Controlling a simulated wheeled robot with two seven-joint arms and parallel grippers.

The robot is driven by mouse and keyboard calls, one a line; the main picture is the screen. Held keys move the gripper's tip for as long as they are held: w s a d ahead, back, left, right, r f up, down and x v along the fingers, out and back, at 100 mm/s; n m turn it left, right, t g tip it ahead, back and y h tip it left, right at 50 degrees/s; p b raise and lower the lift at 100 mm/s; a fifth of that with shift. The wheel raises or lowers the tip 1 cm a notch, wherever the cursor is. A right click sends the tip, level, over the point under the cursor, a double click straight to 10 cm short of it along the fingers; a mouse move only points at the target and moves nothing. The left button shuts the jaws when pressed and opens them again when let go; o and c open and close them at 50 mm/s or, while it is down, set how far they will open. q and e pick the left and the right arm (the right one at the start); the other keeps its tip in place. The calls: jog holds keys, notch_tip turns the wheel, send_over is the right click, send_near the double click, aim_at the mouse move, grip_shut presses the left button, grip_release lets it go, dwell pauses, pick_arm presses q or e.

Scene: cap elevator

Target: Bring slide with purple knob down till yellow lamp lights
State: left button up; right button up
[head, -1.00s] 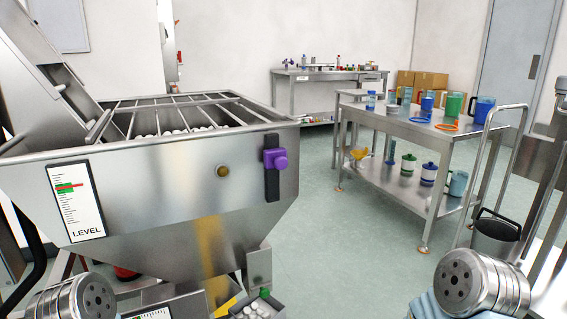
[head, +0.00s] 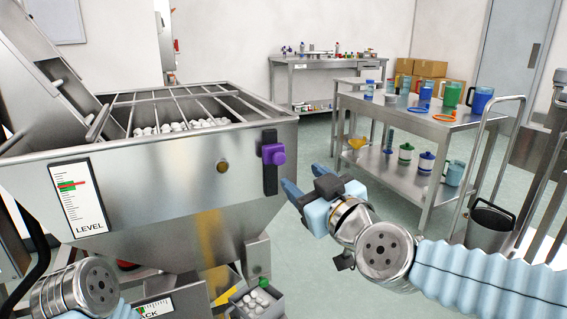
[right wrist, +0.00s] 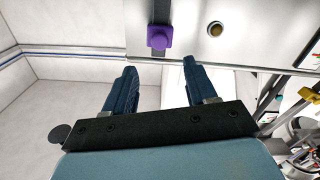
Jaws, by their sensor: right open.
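The purple knob (head: 274,154) sits high on a dark vertical slide track (head: 270,176) on the front of the steel hopper. It also shows in the right wrist view (right wrist: 159,37), ahead of the fingers. The yellow lamp (head: 222,167) is left of the track and looks dull amber, unlit; the right wrist view shows it too (right wrist: 215,29). My right gripper (head: 291,194) is open and empty, below and right of the knob, apart from it. Of my left arm only a link shows at the lower left; its gripper is out of view.
The hopper (head: 150,165) holds white caps under a grate, with a LEVEL gauge (head: 78,198) at its left. A grey box of caps (head: 257,301) is below. A steel cart (head: 415,127) with mugs stands right. Floor between is clear.

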aim_at(280, 160)
jog(key=x, duration=0.9)
jog(key=shift+w, duration=0.25)
jog(key=shift+f, duration=0.1)
grip_shut()
